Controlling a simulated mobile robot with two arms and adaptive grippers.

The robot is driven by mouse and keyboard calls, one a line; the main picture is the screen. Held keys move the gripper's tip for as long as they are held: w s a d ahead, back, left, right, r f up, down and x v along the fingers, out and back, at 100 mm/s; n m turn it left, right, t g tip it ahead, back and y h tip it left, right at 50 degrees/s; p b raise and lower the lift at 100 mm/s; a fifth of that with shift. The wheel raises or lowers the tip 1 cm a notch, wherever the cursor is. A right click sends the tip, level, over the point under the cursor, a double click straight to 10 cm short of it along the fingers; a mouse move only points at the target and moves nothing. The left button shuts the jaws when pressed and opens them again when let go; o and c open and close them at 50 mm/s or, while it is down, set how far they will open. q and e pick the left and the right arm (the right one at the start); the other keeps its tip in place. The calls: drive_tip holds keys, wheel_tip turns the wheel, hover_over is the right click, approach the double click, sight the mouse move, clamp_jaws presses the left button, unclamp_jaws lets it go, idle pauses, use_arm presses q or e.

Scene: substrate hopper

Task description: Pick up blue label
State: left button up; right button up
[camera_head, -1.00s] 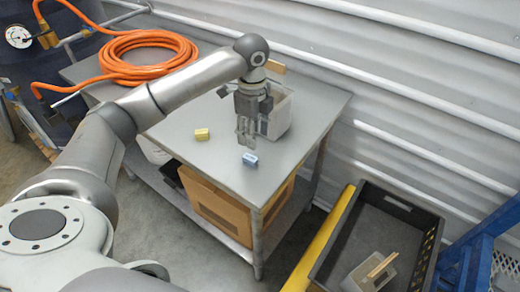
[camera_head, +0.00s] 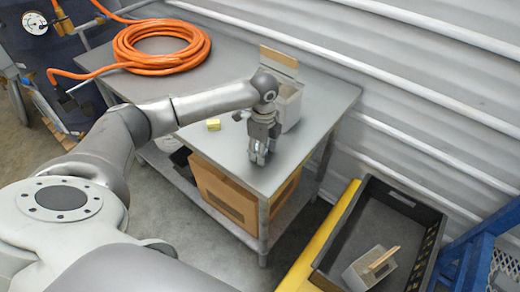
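My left gripper (camera_head: 258,157) points down at the front right part of the metal table (camera_head: 225,155). Its fingertips are low, close to the tabletop, over the spot where the blue label lay. The blue label is not clearly visible now; the fingers cover that spot. I cannot tell whether the fingers are closed on it. My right gripper is not in view.
A small yellow block (camera_head: 213,124) lies left of the gripper. A grey box (camera_head: 290,106) with a tan board stands behind it. An orange hose coil (camera_head: 160,48) lies at the back left. A black crate (camera_head: 335,252) stands at the lower right.

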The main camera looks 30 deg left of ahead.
use_arm(q)
drive_tip(key=shift+c, duration=1.2)
drive_tip(key=c, duration=0.6)
drive_tip(key=shift+o, duration=0.2)
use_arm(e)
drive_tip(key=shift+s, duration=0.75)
use_arm(q)
drive_tip(key=shift+r, duration=0.15)
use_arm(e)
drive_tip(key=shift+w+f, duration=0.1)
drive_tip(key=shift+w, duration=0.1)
